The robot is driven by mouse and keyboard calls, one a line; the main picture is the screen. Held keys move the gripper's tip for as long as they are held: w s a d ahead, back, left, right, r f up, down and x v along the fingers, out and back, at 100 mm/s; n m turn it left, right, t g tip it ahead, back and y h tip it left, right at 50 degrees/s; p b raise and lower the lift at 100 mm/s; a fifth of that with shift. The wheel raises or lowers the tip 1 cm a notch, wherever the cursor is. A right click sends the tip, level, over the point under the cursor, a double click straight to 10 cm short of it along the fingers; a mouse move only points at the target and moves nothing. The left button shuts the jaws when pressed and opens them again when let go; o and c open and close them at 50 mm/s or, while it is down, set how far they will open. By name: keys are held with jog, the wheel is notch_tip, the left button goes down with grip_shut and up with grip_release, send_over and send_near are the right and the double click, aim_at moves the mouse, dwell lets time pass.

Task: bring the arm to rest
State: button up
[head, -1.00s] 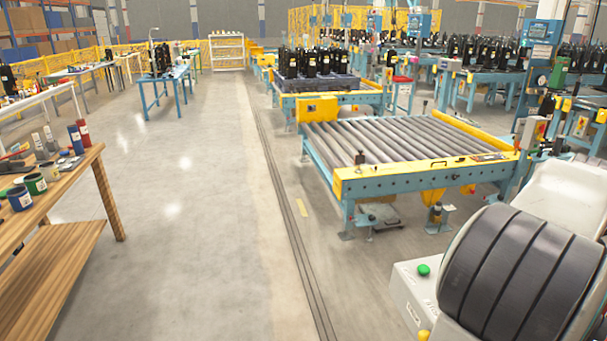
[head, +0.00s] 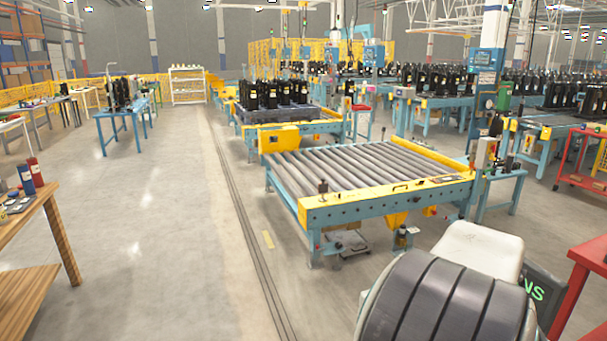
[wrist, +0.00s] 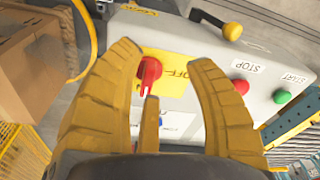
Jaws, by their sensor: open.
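My gripper (wrist: 165,58) shows in the wrist view with its yellow ribbed fingers spread apart. It is open and holds nothing that I can see. Beyond the fingers is a pale control box (wrist: 210,50). Its red rotary switch (wrist: 150,72), on a yellow plate marked OFF, appears between the fingers. I cannot tell whether a finger touches it. A red STOP button (wrist: 240,87) and a green START button (wrist: 282,96) sit right of the fingers. The head view does not show the gripper.
In the head view, a roller conveyor (head: 355,170) stands in the middle, with a pallet of black compressors (head: 270,95) behind it. A wooden table (head: 50,205) is at the left and a red stand (head: 590,255) at the right. The aisle floor (head: 160,210) is clear. Cardboard boxes (wrist: 32,65) show in the wrist view.

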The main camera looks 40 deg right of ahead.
jog(key=w+a+n+t, duration=0.1)
jog(key=w+a+n, duration=0.2)
jog(key=a, duration=0.6)
jog(key=w+a+n+t, duration=0.1)
jog(key=w+a+n, duration=0.3)
jog(key=a+n, duration=0.3)
jog(key=w+a+r+n+t+y, duration=0.1)
jog(key=w+a+n, duration=0.3)
jog(key=a, duration=0.9)
jog(key=shift+w+n+t, duration=0.15)
jog(key=shift+n+t, duration=0.15)
jog(key=shift+n, duration=0.6)
